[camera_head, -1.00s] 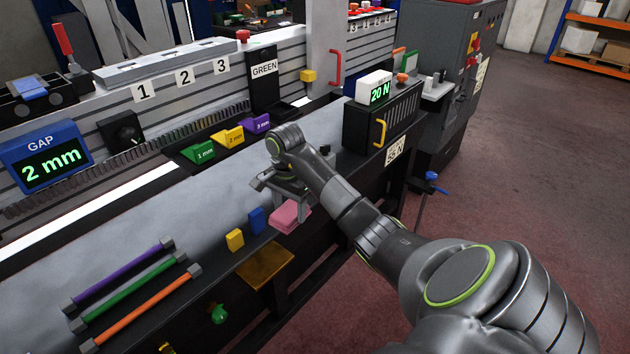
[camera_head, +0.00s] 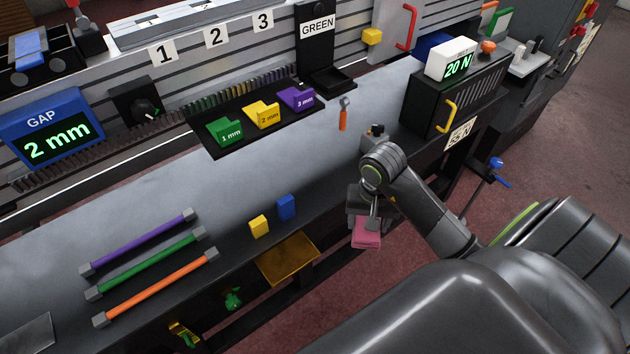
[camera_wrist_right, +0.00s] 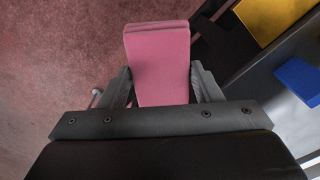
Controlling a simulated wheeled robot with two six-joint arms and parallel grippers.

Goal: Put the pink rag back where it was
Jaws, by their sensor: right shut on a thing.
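The pink rag (camera_head: 367,236) is a folded pink block held in my right gripper (camera_head: 368,216). In the right wrist view the rag (camera_wrist_right: 160,60) sits between the two fingers of my right gripper (camera_wrist_right: 163,85), which are shut on its sides. In the head view the rag hangs just off the front edge of the table (camera_head: 330,190), over the reddish floor. My left gripper is in neither view.
A yellow block (camera_head: 259,226) and a blue block (camera_head: 286,207) stand near the table's front edge, left of the rag. A brass tray (camera_head: 288,259) juts out below them. A small orange-handled tool (camera_head: 343,115) and a black box with a 20 N display (camera_head: 455,95) are behind.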

